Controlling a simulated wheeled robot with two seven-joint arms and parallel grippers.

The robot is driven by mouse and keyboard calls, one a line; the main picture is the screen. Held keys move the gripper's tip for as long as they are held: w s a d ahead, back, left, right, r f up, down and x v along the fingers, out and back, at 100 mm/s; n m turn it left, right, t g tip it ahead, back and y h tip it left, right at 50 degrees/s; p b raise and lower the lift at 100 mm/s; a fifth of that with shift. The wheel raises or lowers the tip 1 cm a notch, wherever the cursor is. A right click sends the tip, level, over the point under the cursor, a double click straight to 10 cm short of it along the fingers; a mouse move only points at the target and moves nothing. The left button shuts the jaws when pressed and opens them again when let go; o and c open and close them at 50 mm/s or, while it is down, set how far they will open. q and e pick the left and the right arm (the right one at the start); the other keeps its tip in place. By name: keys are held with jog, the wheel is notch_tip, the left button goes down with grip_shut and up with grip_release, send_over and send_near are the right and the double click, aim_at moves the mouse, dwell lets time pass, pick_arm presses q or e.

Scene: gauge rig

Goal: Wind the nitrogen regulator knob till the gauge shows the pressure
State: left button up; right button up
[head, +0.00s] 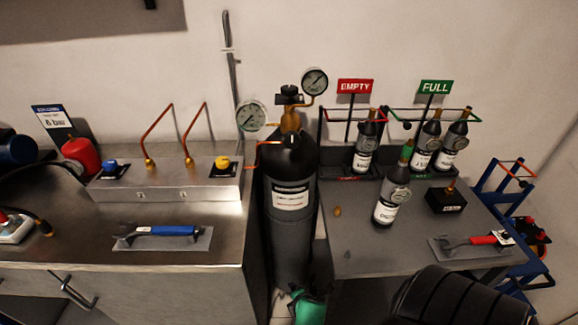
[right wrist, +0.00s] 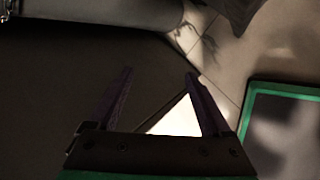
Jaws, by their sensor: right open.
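A dark gas cylinder (head: 290,235) with a white label stands upright between two benches. A brass regulator (head: 291,118) with a black knob (head: 291,92) sits on its top. One round gauge (head: 315,80) is up to the right of the knob, another (head: 250,116) to the left; their needles are too small to read surely. A sign (head: 54,117) on the left bench appears to read 6 bar. My right gripper (right wrist: 157,82) is open and empty in the right wrist view, away from the knob. My left gripper is not in view.
A steel manifold box (head: 165,185) with blue and yellow knobs and a blue-handled tool (head: 170,232) are on the left bench. The right bench holds several bottles (head: 391,205), a black box (head: 446,199) and a red-handled tool (head: 480,241). A blue trolley (head: 515,190) stands far right.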

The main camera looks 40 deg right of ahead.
aim_at(292, 141)
jog(key=w+r+n+t+h, duration=0.2)
jog(key=w+r+n+t, duration=0.15)
jog(key=r, duration=1.05)
jog(key=w+r+n+t+h, duration=0.2)
jog(key=w+r+n, duration=0.25)
jog(key=r, duration=0.95)
jog(key=s+d+r+n+t+h+p, duration=0.1)
jog(key=s+r+h, duration=0.1)
jog(key=r, duration=0.8)
jog(key=s+d+r+n+t+h, duration=0.1)
jog(key=s+r+t+h, duration=0.15)
jog(key=r, duration=0.75)
jog(key=shift+g+y, duration=0.25)
jog(key=shift+g, duration=0.05)
jog(key=p+x, duration=0.3)
jog(key=x, duration=1)
jog(key=shift+w+d+f, duration=0.1)
jog(key=shift+w+d, duration=0.05)
jog(key=shift+w, duration=0.25)
jog(key=shift+w+d, duration=0.1)
jog(key=shift+w, duration=0.05)
jog(key=shift+m, duration=0.3)
grip_shut()
